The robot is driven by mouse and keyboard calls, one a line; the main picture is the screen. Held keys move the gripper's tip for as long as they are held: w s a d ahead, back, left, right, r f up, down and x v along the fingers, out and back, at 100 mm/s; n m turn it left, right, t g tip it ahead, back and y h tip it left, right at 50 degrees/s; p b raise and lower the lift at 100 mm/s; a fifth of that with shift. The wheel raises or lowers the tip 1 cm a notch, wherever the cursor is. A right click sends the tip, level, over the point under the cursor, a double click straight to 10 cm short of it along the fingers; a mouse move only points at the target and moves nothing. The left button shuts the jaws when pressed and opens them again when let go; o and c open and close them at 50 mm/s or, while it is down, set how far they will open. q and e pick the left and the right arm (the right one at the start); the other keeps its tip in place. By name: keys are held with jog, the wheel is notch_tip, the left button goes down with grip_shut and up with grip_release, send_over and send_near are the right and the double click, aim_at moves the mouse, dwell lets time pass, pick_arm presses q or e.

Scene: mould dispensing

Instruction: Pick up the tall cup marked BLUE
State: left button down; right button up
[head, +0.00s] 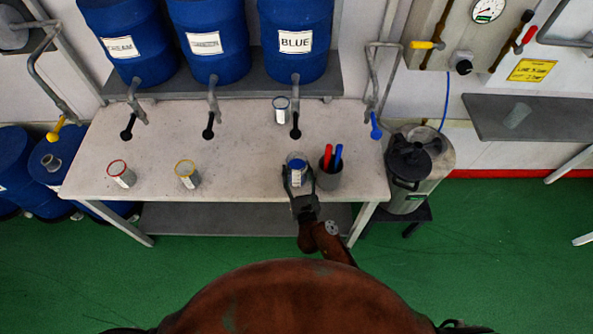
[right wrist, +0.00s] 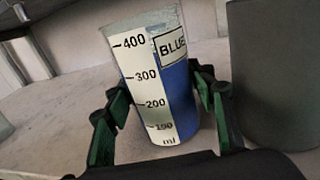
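The tall clear cup marked BLUE (right wrist: 150,85) has a white millilitre scale and blue contents. In the head view the cup (head: 297,168) is at the front of the table, to the right of its middle. My right gripper (head: 299,181) reaches in from the front. In the right wrist view the gripper's two green-and-black fingers (right wrist: 158,95) lie against both sides of the cup, which is between them. I cannot tell whether its base touches the table. My left gripper is not in view.
The pale table (head: 240,140) also holds a blue-rimmed cup (head: 281,112), a red-rimmed cup (head: 121,174), a yellow-rimmed cup (head: 188,175) and a grey pen holder (head: 328,178) close right of my gripper. Blue barrels (head: 292,65) with taps stand behind. The table's middle is clear.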

jog(key=shift+r, duration=0.1)
jog(key=c, duration=1)
jog(key=shift+o, duration=0.2)
jog(key=shift+r, duration=0.1)
